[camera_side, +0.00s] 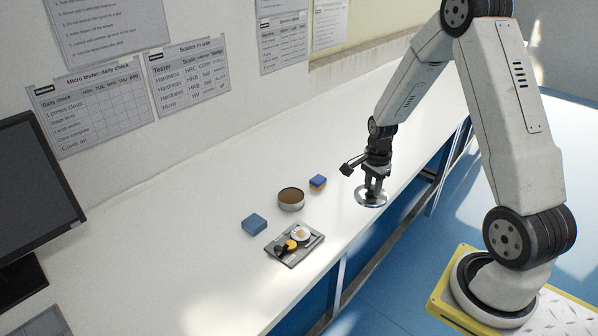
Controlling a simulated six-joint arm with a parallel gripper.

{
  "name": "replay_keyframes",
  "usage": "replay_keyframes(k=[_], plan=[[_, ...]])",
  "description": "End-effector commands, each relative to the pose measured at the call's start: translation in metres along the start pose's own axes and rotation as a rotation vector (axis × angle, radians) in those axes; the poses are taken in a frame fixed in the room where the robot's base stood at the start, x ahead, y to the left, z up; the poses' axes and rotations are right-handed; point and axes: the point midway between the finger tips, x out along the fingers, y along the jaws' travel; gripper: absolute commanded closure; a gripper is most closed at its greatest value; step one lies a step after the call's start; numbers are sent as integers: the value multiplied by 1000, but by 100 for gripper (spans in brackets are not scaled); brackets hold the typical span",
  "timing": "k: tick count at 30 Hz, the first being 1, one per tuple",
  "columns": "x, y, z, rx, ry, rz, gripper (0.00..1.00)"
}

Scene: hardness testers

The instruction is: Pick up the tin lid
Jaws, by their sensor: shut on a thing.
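The tin lid (368,199) is a shiny, round metal disc near the front edge of the white bench. My gripper (373,186) points down at it from above and is shut on it. The lid looks roughly level. I cannot tell from this view whether it touches the bench or hangs just above it. The fingertips are small and partly blend with the lid. A round open tin (291,199) with brown contents stands to the left of the lid, apart from it.
A blue block (254,224) and a blue-and-orange block (318,183) lie near the tin. A grey tray (313,239) with small round items sits at the bench's front edge. A monitor (35,190) stands at the left. The bench (175,265) is clear at the front left.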

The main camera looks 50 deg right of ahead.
Motion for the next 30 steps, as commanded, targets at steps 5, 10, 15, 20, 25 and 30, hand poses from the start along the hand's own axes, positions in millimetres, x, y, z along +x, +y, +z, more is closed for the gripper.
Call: replay_keyframes(k=[5, 10, 15, 20, 25, 30], plan=[[-8, 15, 3, 0, 1, -2, 100], [-11, 22, 5, 0, 1, -1, 100], [-11, 25, 5, 0, 0, 0, 100], [-11, 25, 5, -1, 0, -1, 100], [-11, 24, 5, -1, 0, -1, 100], [-11, 24, 5, -2, 0, -1, 100]])
